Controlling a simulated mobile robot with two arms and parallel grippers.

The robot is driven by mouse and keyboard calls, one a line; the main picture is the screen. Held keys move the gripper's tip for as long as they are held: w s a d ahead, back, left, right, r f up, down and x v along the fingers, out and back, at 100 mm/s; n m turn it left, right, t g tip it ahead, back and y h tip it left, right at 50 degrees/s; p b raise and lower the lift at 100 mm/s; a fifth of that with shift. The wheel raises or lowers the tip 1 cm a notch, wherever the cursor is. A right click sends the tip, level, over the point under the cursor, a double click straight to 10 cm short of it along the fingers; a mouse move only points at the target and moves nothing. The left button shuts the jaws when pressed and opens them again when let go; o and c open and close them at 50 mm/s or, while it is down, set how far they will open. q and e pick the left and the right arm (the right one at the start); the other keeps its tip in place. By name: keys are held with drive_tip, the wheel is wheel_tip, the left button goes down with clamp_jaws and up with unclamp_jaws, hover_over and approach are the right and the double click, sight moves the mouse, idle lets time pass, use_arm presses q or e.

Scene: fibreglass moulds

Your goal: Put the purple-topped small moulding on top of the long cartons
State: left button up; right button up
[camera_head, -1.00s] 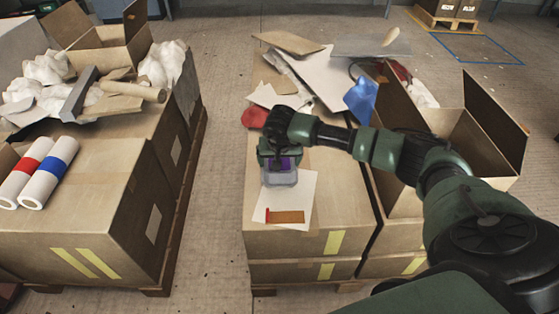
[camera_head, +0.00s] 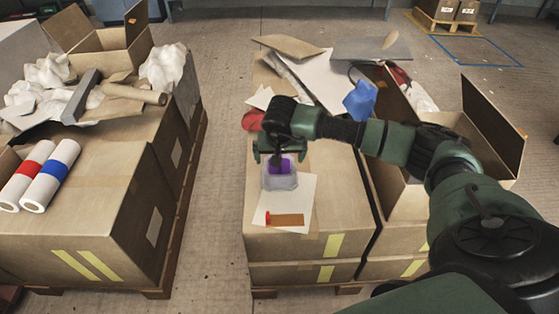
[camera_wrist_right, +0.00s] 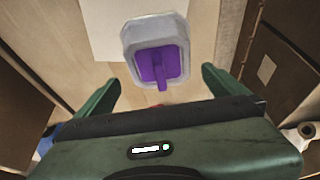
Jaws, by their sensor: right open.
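The small moulding (camera_head: 281,180) has a purple top and a translucent grey-white rim. It sits on the long cartons (camera_head: 290,242) in the middle, at the far edge of a white sheet. My right gripper (camera_head: 280,157) is open just above and behind it, with a gap between. In the right wrist view the moulding (camera_wrist_right: 156,58) lies ahead of the two spread fingers, free of both, its purple handle pointing toward the gripper. My left gripper is not in view.
A white sheet (camera_head: 303,190) with a red-ended brown strip (camera_head: 286,219) lies on the cartons. Scrap boards (camera_head: 325,80), a red piece and a blue piece (camera_head: 361,100) crowd the far end. An open box (camera_head: 470,128) stands right; another loaded pallet (camera_head: 90,215) stands left.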

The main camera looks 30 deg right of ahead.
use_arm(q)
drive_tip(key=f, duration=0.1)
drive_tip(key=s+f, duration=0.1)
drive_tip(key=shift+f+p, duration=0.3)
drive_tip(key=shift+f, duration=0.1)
use_arm(e)
drive_tip(key=v, duration=0.6)
drive_tip(key=shift+r, duration=0.35)
drive_tip(key=shift+s+a, duration=0.1)
drive_tip(key=shift+a, duration=0.05)
